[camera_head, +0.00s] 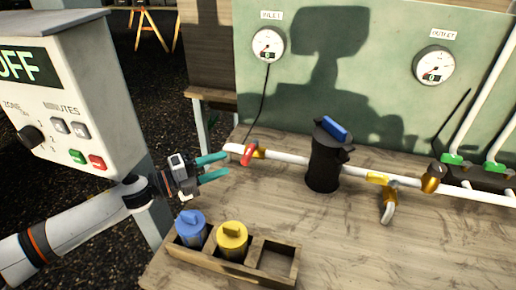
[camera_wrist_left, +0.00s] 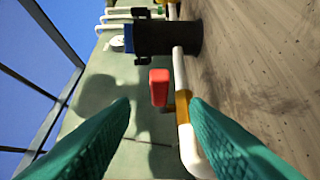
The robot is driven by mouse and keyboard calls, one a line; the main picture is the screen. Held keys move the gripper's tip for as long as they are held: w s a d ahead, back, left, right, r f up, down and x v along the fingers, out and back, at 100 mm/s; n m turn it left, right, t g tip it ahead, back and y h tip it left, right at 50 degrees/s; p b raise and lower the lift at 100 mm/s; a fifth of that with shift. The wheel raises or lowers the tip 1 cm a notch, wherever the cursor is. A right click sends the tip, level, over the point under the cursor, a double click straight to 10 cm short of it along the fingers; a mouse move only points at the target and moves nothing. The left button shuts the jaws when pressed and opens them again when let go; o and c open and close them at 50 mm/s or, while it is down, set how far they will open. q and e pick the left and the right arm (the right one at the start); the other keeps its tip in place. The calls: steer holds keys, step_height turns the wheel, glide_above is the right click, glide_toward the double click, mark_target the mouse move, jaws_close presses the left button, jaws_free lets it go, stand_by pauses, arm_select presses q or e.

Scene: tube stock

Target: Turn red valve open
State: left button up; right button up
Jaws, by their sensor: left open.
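The red valve (camera_head: 248,155) is a small red handle on a brass fitting in the white pipe, near the pipe's left end. In the left wrist view the red handle (camera_wrist_left: 159,87) shows ahead, between and beyond the fingertips. My left gripper (camera_head: 213,167) is open and empty, with teal fingers pointing right toward the valve. A gap remains between the fingertips and the handle. The left wrist view shows both fingers (camera_wrist_left: 158,108) spread apart, one on each side. My right gripper is not in view.
A black filter housing (camera_head: 325,160) with a blue top stands right of the valve. A wooden tray (camera_head: 262,278) with blue and yellow-topped canisters sits in front. A grey control box (camera_head: 90,95) reading OFF stands left. Inlet (camera_head: 268,44) and outlet (camera_head: 433,65) gauges hang behind.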

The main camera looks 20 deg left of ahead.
mark_target(253, 153)
arm_select(q)
steer(key=p+x, duration=0.2)
steer(key=x, duration=0.7)
steer(key=shift+r, duration=0.15)
steer(key=shift+w+d, duration=0.5)
steer(key=shift+w, duration=0.05)
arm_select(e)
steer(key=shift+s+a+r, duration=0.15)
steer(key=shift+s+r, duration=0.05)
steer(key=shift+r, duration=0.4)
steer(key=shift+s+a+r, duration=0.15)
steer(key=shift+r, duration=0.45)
arm_select(q)
steer(key=shift+c, duration=0.3)
jaws_close()
